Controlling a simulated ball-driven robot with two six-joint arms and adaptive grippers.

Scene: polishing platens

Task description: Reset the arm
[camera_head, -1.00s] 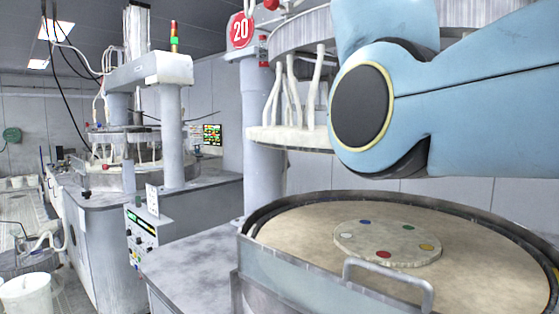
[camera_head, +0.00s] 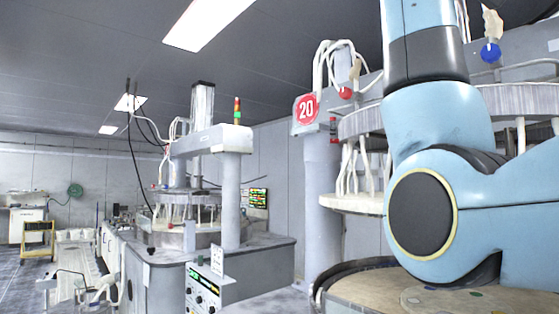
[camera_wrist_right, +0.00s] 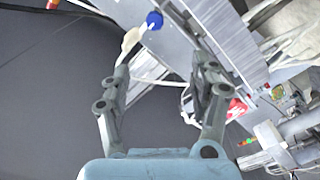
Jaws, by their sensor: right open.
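My right arm (camera_head: 455,190) is raised and bent at the right of the head view, a light blue link with a dark joint cap. Its gripper is out of the head view. In the right wrist view my right gripper (camera_wrist_right: 158,85) is open, with its two dark fingers apart and nothing between them. Beyond the fingers show a blue knob (camera_wrist_right: 154,20) and grey machine parts. My left gripper is in neither view.
The polishing platen (camera_head: 365,288) lies low at the right, partly hidden by my arm. Above it hangs a white upper plate (camera_head: 350,203) with hoses. A control box (camera_head: 203,290) stands left of the platen. Floor shows at far left.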

